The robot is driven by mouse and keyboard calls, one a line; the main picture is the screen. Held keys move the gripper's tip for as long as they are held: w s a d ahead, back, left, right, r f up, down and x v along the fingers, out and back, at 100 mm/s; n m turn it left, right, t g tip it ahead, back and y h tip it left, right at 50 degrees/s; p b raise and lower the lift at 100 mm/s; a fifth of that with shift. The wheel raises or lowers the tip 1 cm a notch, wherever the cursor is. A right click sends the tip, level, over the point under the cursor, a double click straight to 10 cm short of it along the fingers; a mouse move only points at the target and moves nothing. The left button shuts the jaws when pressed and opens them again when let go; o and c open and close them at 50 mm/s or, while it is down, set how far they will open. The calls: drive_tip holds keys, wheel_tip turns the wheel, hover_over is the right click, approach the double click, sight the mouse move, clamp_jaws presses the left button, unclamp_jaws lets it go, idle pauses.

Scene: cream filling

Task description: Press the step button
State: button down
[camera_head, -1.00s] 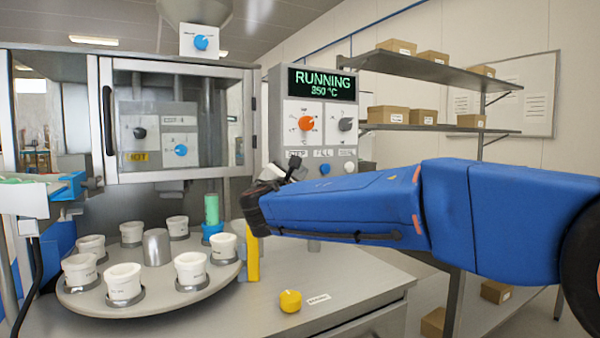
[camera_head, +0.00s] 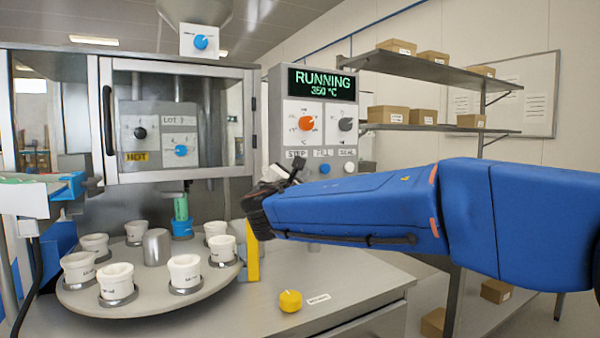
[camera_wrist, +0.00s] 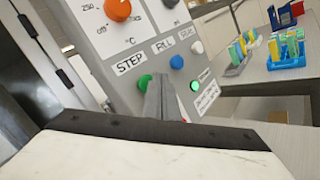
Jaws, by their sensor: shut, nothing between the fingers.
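The control panel (camera_head: 279,113) carries a STEP label (camera_wrist: 131,63). The green step button (camera_wrist: 145,81) sits just below that label in the wrist view, with its right side close to my fingers. In the head view the button is hidden behind my gripper. My gripper (camera_wrist: 162,86) is shut and empty, its fingertips just right of the green button and below the FILL label. I cannot tell whether they touch the button or panel. In the head view my gripper (camera_head: 287,172) is in front of the panel's lower left. The display (camera_head: 322,84) reads RUNNING, 350 °C.
The blue FILL button (camera_wrist: 176,62) and white SEAL button (camera_wrist: 196,47) lie to the right of the step button. A round turntable (camera_head: 150,298) with several white cups and a blue-green piece (camera_head: 181,224) stands left. A yellow knob (camera_head: 290,301) sits on the counter.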

idle(0.3)
drive_tip(key=s+d, duration=0.1)
drive_tip(key=s, duration=0.1)
drive_tip(key=s+d, duration=0.1)
drive_tip(key=s, duration=0.1)
drive_tip(key=shift+d, duration=0.4)
idle(0.4)
drive_tip(key=s+d+f+m+g+h, duration=0.1)
drive_tip(key=s+d+f+m+g, duration=0.2)
drive_tip(key=d, duration=0.5)
drive_tip(key=s+d+f+m+g+h, duration=0.1)
drive_tip(key=d+f+m, duration=0.2)
drive_tip(key=d+f, duration=0.3)
drive_tip(key=s+d+f+m+g+h, duration=0.1)
drive_tip(key=s+d+f+m+g, duration=0.1)
drive_tip(key=d, duration=0.7)
drive_tip(key=s+d+f+m+g+y, duration=0.1)
drive_tip(key=s+d+f+m+g, duration=0.5)
drive_tip(key=s+d+f, duration=0.55)
drive_tip(key=s+a+f+m+g+y, duration=0.2)
drive_tip(key=s+f+m+y, duration=0.3)
drive_tip(key=s+f+m, duration=0.7)
drive_tip(key=s+f, duration=0.3)
drive_tip(key=s, duration=0.5)
drive_tip(key=shift+f+y, duration=0.3)
drive_tip(key=shift+y, duration=0.1)
